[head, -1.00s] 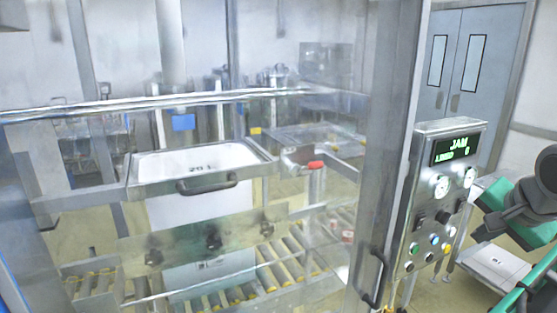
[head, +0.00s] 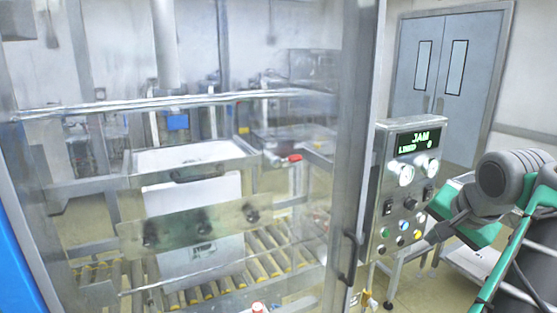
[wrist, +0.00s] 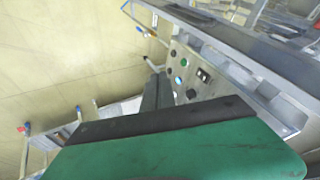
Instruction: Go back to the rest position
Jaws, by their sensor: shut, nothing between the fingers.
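My gripper (head: 434,238) is at the right of the head view, on my green and dark grey arm. Its dark fingertips point left toward the lower right of the steel control panel (head: 398,200); I cannot tell whether they touch it. In the wrist view my gripper (wrist: 158,88) shows as two dark fingers close together, shut and empty, in front of the green housing. The panel (wrist: 180,85) lies just beyond them there, with its round buttons. Its green display (head: 418,141) reads "JAM" on top.
A clear-walled machine with a steel post (head: 349,130) and door handle (head: 347,260) fills the left. Inside, a white box (head: 192,235) stands on a roller conveyor (head: 270,250). A low table (head: 478,262) stands behind my arm. Grey double doors (head: 440,80) are at the back.

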